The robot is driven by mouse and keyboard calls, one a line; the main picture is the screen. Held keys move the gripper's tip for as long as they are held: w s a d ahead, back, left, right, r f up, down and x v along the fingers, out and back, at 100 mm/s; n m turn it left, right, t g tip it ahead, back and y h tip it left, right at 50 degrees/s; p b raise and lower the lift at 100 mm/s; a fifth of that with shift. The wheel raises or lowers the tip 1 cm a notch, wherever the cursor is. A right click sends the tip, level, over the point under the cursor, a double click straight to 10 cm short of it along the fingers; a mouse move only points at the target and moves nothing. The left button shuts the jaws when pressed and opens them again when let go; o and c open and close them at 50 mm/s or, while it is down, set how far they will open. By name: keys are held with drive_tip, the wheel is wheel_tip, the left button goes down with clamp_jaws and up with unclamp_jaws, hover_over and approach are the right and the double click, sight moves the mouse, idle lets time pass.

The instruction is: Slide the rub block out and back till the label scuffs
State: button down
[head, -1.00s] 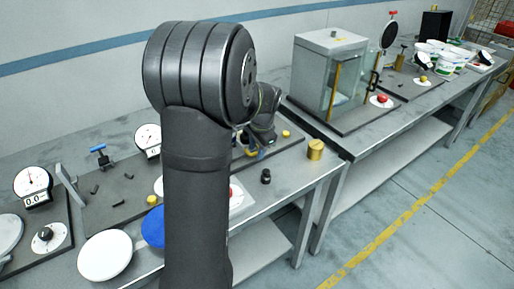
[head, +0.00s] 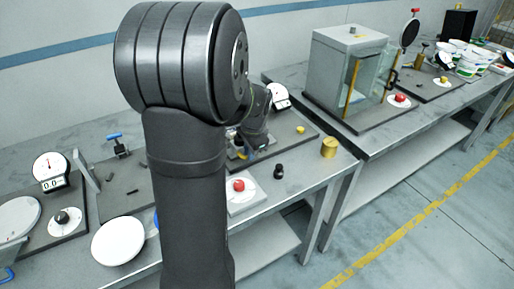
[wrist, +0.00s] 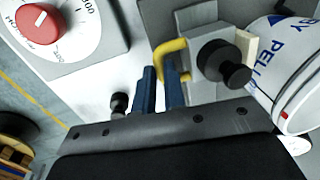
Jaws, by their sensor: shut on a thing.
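My gripper (wrist: 160,92) shows in the wrist view as two blue fingers, close together at the yellow hooked handle (wrist: 176,48) and shut on it. The handle is on the grey rub block (wrist: 204,22), which carries a black knob (wrist: 226,66) and a pale pad (wrist: 244,44). The pad's right side faces a white curved surface with a blue-lettered label (wrist: 292,62). I cannot tell whether pad and label touch, and no scuff is plain to see. In the head view my arm hides most of this spot; only a bit shows low beside it.
A dial with a red knob (wrist: 38,26) is close by on the left; it also shows in the head view (head: 238,185). A brass weight (head: 328,147) and a small black weight (head: 278,171) stand near the bench edge. A glass cabinet (head: 352,75) is farther right.

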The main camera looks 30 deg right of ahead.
drive_tip(key=c, duration=1.5)
unclamp_jaws()
drive_tip(key=shift+r, duration=0.1)
drive_tip(key=s+r, duration=0.1)
drive_tip(key=r, duration=0.4)
drive_tip(key=s+r, duration=0.1)
drive_tip(key=r, duration=0.5)
drive_tip(key=s+r, duration=0.1)
drive_tip(key=r, duration=0.5)
drive_tip(key=shift+s, duration=0.2)
drive_tip(key=w+f, duration=0.1)
drive_tip(key=f, duration=0.4)
drive_tip(key=w+f, duration=0.1)
drive_tip(key=f, duration=0.5)
drive_tip(key=w+f, duration=0.1)
drive_tip(key=f, duration=0.5)
drive_tip(key=shift+w+f, duration=0.1)
drive_tip(key=shift+w, duration=0.15)
